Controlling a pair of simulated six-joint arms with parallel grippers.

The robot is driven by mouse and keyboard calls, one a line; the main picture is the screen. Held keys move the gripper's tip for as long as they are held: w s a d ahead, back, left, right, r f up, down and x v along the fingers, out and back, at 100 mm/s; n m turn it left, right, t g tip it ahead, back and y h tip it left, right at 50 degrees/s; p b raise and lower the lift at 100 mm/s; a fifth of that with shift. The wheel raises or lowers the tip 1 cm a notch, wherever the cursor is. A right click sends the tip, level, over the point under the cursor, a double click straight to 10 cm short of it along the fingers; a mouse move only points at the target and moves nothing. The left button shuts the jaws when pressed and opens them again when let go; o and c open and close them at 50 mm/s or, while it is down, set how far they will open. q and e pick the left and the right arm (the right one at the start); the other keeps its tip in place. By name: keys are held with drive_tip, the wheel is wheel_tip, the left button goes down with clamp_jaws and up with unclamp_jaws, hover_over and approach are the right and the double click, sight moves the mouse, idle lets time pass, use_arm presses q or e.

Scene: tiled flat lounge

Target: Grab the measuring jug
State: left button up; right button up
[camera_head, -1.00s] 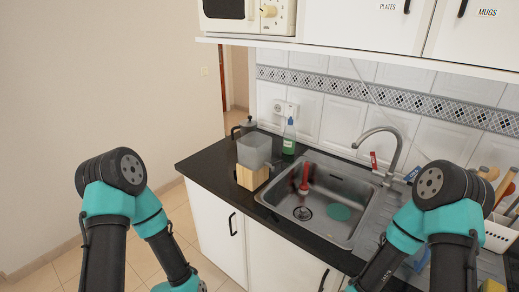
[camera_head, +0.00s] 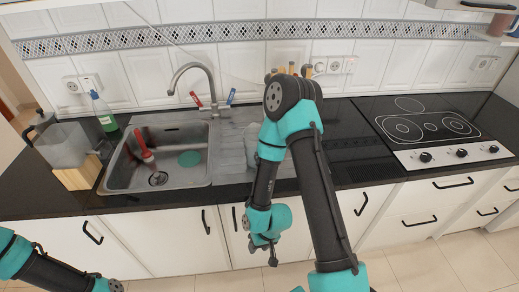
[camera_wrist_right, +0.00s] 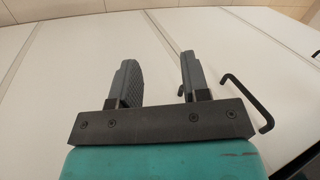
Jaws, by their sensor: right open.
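A clear, jug-like vessel (camera_head: 251,140) stands on the sink's drainboard, partly hidden behind my right arm. I cannot tell for sure that it is the measuring jug. My right gripper (camera_head: 268,252) hangs low in front of the white cabinet doors, below the counter edge and apart from the vessel. In the right wrist view its two fingers (camera_wrist_right: 158,75) are spread with nothing between them. Part of my left arm shows at the bottom left of the head view, but its gripper is not in sight.
The steel sink (camera_head: 118,187) has a red-handled tool (camera_head: 144,148) and a green disc (camera_head: 190,158) in it. A grey box-like container (camera_head: 62,145), a wooden block (camera_head: 78,177) and a green bottle (camera_head: 104,115) stand left. A cooktop (camera_head: 430,127) lies right.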

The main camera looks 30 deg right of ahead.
drive_tip(key=shift+o, duration=0.3)
drive_tip(key=o, duration=0.7)
drive_tip(key=shift+r, duration=0.1)
